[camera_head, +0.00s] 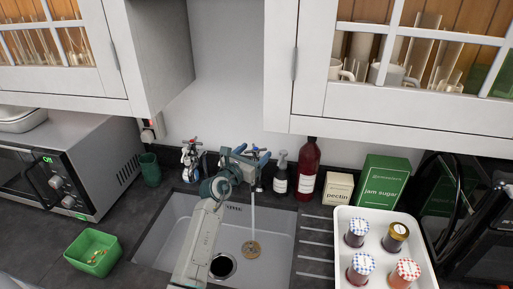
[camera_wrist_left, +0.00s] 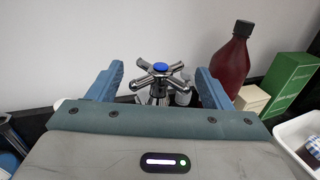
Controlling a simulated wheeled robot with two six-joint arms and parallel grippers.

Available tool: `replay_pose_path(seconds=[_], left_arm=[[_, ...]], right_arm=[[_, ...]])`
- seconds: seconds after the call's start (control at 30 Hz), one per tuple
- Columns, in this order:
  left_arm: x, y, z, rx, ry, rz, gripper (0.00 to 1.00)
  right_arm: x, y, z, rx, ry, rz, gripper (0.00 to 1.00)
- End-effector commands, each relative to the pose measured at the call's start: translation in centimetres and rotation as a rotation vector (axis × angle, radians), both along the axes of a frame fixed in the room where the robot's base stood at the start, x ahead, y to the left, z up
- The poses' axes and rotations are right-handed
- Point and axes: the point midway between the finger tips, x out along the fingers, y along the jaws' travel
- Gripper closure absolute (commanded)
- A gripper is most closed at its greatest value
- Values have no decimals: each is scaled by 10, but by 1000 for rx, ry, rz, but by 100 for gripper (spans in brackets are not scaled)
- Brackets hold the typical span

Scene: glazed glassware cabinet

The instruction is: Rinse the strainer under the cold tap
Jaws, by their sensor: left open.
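The cold tap (camera_wrist_left: 160,72) has a metal cross handle with a blue cap and stands at the back of the sink. My left gripper (camera_head: 251,155) is open, with its blue fingers on either side of this handle; I cannot tell whether they touch it. The strainer (camera_head: 251,249), a small round brownish piece, lies on the sink floor. A thin stream of water (camera_head: 253,215) falls onto it. The sink (camera_head: 170,235) is pale grey, with a dark round drain (camera_head: 222,266) left of the strainer. My right gripper is not in view.
Another cross-handled tap (camera_head: 191,153) stands to the left. A dark soap bottle (camera_head: 281,174), red bottle (camera_head: 308,170), pectin box (camera_head: 337,188) and jam sugar box (camera_head: 384,183) line the back. A white tray (camera_head: 345,225) holds jars. A green tub (camera_head: 93,252) sits left.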

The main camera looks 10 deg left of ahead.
Motion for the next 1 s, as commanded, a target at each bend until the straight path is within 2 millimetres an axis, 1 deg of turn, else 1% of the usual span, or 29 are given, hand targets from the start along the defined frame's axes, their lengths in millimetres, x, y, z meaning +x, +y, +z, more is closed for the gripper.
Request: replay_pose_path(seconds=[0.03,0.1,0.2,0.5,0.53,0.57,0.6,0.73,0.87,1.0], left_arm=[[6,-2,1,0,1,0,27],[12,-4,1,-2,1,-1,27],[17,-6,0,0,0,-1,27],[18,-7,-1,0,0,0,27],[18,-7,-1,0,0,0,31],[18,-7,-1,0,0,0,37],[18,-7,-1,0,0,0,45],[18,-7,-1,0,0,0,70],[18,-6,-1,0,0,-2,71],[18,-6,-3,0,-1,-23,71]], right_arm=[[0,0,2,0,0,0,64],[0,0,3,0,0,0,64],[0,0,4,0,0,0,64],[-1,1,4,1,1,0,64],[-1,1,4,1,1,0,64],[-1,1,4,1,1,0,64],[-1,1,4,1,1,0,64],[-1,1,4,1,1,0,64],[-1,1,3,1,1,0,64],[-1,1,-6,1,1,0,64]])
